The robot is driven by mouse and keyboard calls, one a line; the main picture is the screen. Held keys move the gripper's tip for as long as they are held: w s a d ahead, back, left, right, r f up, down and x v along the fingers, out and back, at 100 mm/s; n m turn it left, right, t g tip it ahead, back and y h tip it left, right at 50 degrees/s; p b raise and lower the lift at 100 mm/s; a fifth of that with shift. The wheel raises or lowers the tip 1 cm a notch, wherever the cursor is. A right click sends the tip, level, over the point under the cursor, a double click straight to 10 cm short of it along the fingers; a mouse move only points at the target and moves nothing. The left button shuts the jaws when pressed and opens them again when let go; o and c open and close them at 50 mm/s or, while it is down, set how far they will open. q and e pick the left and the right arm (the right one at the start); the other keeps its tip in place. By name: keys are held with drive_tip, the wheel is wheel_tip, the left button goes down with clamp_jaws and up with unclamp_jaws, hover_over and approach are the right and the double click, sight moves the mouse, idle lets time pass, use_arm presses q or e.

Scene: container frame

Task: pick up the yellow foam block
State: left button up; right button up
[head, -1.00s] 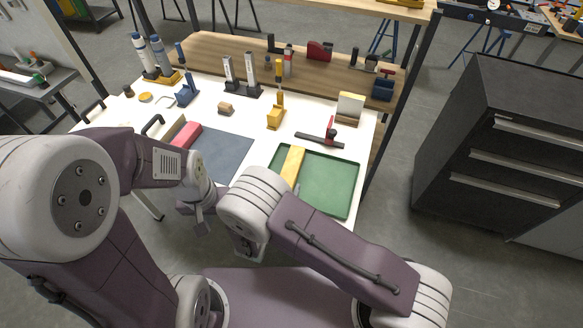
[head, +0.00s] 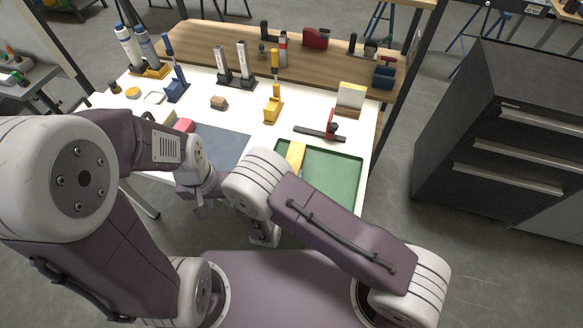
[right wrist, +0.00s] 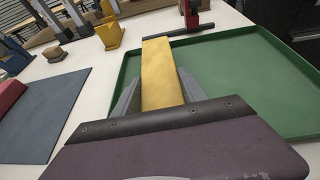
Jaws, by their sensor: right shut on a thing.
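The yellow foam block (head: 296,154) shows in the head view at the left side of the green tray (head: 335,172), partly hidden by my right arm. In the right wrist view the long yellow foam block (right wrist: 162,75) lies between the two grey fingers of my right gripper (right wrist: 158,98), which is shut on it. I cannot tell whether the block touches the tray floor. My left gripper (head: 201,209) hangs in front of the bench's near edge, away from the block. It is small and partly hidden, so its opening is unclear.
A blue-grey mat (head: 228,143) and a red block (head: 184,125) lie left of the tray. A red-and-black tool (head: 322,132) lies behind the tray. A yellow holder (head: 272,110) and a white panel (head: 351,95) stand farther back. A dark drawer cabinet (head: 500,130) stands right.

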drive_tip(key=shift+w+a+f, duration=0.1)
drive_tip(key=shift+w+f, duration=0.15)
drive_tip(key=shift+w, duration=0.25)
wheel_tip(320, 180, up, 10)
drive_tip(key=shift+s+r, duration=0.1)
drive_tip(key=shift+s, duration=0.05)
